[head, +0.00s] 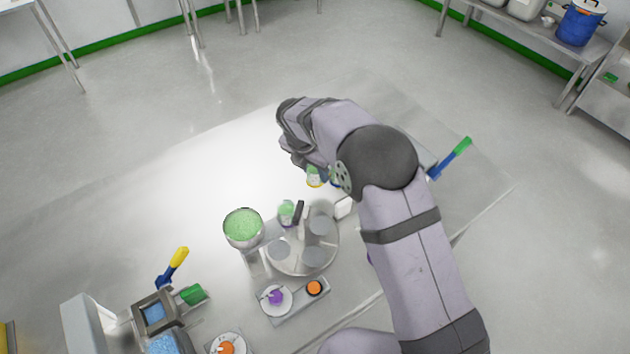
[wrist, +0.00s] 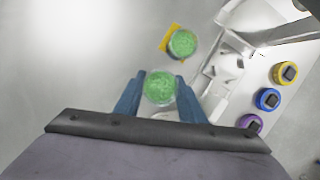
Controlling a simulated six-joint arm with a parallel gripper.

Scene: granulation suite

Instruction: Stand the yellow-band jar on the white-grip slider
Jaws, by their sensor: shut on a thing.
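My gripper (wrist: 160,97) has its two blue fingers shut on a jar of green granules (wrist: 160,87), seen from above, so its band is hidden. In the head view, a green-topped jar with yellow round its lower part (head: 314,177) shows beside my wrist and appears to be this held jar. A second green-filled jar (wrist: 183,43) is beyond the fingers, over a yellow patch. A small white block (head: 343,207) lies right of the round plate; I cannot tell if it is the slider's white grip. My arm hides much of this area.
A bowl of green granules (head: 243,226) stands left. A pale panel (wrist: 250,100) bears yellow, blue and purple knobs. The table's far left is clear.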

